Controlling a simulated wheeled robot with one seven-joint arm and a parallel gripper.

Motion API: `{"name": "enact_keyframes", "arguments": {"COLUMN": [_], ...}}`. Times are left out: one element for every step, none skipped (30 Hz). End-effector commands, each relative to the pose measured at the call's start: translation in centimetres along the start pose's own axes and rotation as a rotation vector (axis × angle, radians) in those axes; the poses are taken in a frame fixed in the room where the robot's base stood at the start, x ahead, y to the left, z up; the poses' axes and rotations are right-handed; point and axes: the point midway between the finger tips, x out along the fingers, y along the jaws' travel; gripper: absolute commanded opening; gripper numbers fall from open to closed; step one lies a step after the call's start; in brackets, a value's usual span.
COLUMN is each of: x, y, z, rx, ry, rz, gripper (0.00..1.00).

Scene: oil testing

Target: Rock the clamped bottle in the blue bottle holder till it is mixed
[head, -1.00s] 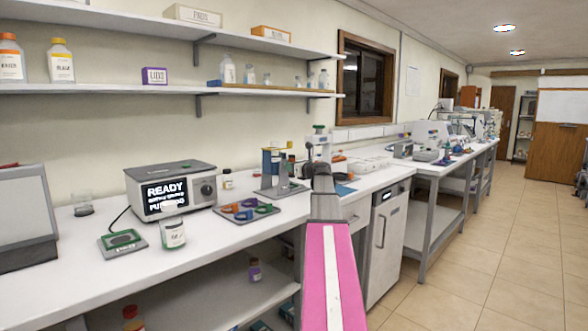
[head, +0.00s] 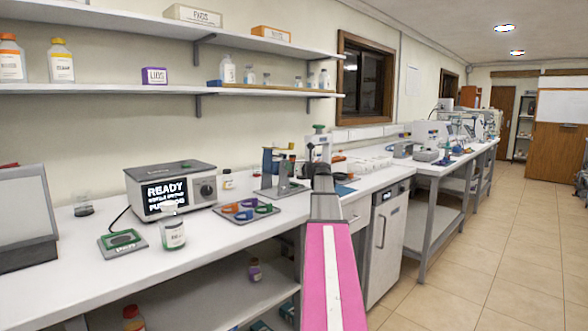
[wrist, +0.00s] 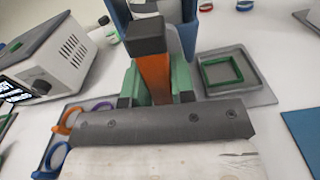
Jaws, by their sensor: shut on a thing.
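The blue bottle holder (head: 267,162) stands on a grey base on the bench in the head view. In the wrist view the blue holder (wrist: 205,5) is at the top, with a pale grey surface inside it; I cannot tell the bottle's contents. My gripper (wrist: 155,88) is in front of the holder, its green fingers on either side of an orange handle (wrist: 155,70) with a dark grey end. It is shut on this handle. In the head view my arm partly hides the grip.
A mat with several coloured rings (head: 243,210) lies left of the holder. The machine reading READY (head: 170,190) and a lidded jar (head: 173,235) stand farther left. A blue mat (wrist: 303,130) lies to the right.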

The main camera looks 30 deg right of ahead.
Motion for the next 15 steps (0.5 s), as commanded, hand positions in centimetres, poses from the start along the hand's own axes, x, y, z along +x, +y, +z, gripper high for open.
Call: {"name": "enact_keyframes", "arguments": {"x": [-0.03,-0.03,-0.04,-0.03,-0.04,-0.04,-0.04,-0.03,-0.04,-0.04,-0.03,-0.04,-0.04,-0.04,-0.04], "y": [0.0,0.0,0.01,0.0,0.01,0.01,0.01,0.0,0.01,0.01,0.0,0.0,0.0,0.0,0.0], "z": [-0.02,-0.02,-0.03,-0.02,-0.03,-0.03,-0.03,-0.02,-0.02,-0.02,-0.02,-0.02,-0.02,-0.02,-0.02], "rx": [0.054,0.09,0.138,0.173,0.207,0.255,0.29,0.325,0.371,0.406,0.441,0.487,0.52,0.551,0.587], "ry": [0.0,0.0,0.0,0.0,0.0,0.0,0.0,0.0,0.0,0.0,0.0,0.0,0.0,0.0,0.0], "rz": [0.0,0.0,0.0,0.0,0.0,0.0,0.0,0.0,0.0,0.0,0.0,0.0,0.0,0.0,0.0], "gripper": [0.0,0.0,0.0,0.0,0.0,0.0,0.0,0.0,0.0,0.0,0.0,0.0,0.0,0.0,0.0]}}
